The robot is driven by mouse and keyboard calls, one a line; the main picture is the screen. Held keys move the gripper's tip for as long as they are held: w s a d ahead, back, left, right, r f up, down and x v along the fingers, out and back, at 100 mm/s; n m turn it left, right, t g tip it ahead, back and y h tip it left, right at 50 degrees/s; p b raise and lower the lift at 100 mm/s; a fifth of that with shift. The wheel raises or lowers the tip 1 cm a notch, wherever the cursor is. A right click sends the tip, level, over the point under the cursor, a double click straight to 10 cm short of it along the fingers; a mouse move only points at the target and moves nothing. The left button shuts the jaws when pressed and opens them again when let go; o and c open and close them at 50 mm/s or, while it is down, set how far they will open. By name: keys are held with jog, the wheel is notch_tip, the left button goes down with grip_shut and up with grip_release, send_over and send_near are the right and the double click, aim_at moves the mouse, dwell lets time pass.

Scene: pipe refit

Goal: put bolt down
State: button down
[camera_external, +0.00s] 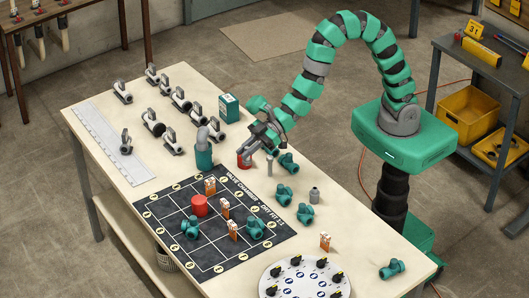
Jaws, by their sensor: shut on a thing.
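My gripper (262,148) is over the middle of the workbench, pointing down, at the end of my green arm. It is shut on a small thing. A slim grey upright piece, which looks like the bolt (269,166), shows just below the fingers. The fingers hide its upper part, and I cannot tell whether its lower end touches the bench top.
A red cylinder (243,161) stands just left of the gripper and a green valve (288,162) just right. A black grid mat (165,212) with valves, orange-white pieces and a red cylinder lies in front. A round plate (300,278) sits at the near edge.

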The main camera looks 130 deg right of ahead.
jog(key=s+d+f+m+h+b, duration=0.1)
jog(key=s+d+f+b, duration=0.15)
jog(key=s+d, duration=0.5)
jog(key=s+d+f+b, duration=0.25)
jog(key=s+d, duration=0.25)
jog(key=d, duration=0.6)
jog(key=s+d+f+m+h+b, duration=0.1)
jog(key=s+d+f+b, duration=0.15)
jog(key=s+d, duration=0.5)
jog(key=f+b, duration=0.1)
jog(key=f, duration=0.1)
jog(key=w+d+f+b, duration=0.1)
jog(key=f, duration=0.1)
jog(key=f+b, duration=0.1)
jog(key=f, duration=0.1)
jog(key=shift+w+d+f, duration=0.35)
jog(key=shift+d+f, duration=0.05)
jog(key=c, duration=1.4)
grip_release()
jog(key=shift+b, duration=0.3)
jog(key=shift+o, duration=0.2)
